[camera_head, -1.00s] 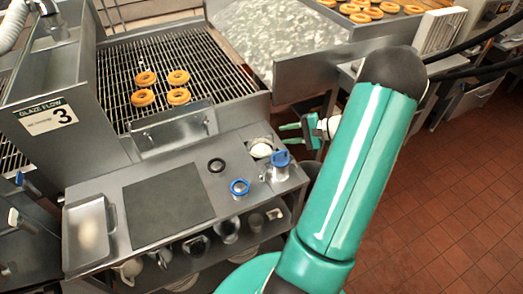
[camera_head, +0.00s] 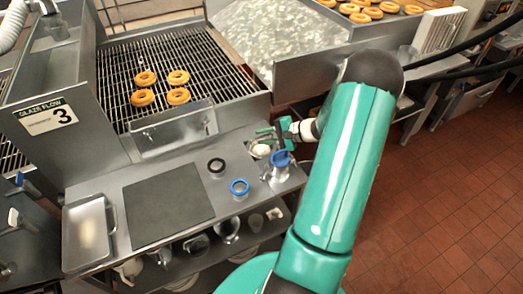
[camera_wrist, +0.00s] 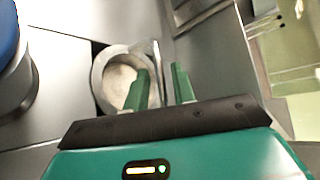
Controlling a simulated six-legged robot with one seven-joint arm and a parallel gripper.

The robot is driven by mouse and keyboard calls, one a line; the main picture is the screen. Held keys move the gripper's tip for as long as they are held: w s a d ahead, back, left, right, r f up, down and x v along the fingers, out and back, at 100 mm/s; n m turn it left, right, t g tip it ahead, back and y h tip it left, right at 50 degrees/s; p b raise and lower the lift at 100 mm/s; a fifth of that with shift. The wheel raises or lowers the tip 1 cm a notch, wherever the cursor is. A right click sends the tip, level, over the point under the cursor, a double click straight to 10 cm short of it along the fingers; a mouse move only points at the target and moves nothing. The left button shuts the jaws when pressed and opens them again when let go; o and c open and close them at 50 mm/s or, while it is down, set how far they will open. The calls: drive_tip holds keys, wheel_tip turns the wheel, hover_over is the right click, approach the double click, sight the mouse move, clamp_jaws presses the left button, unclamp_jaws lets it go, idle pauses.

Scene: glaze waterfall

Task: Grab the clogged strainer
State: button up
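The clogged strainer (camera_head: 261,150) is a round metal cup with whitish matter in it, set in an opening at the right end of the steel counter. In the wrist view the strainer (camera_wrist: 112,72) shows its pale fill, and a thin upright metal handle (camera_wrist: 157,62) rises at its right side. My gripper (camera_head: 268,139) is over the strainer's back edge. In the wrist view my gripper (camera_wrist: 161,72) is open, its green fingers apart with the handle appearing between them. The left finger overlaps the strainer's rim; contact cannot be told.
A blue-topped metal vessel (camera_head: 281,161) stands close in front of the strainer. A dark mat (camera_head: 168,204) and a metal tray (camera_head: 89,233) are farther left. Doughnuts (camera_head: 162,87) sit on the rack behind.

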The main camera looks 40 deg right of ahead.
clamp_jaws()
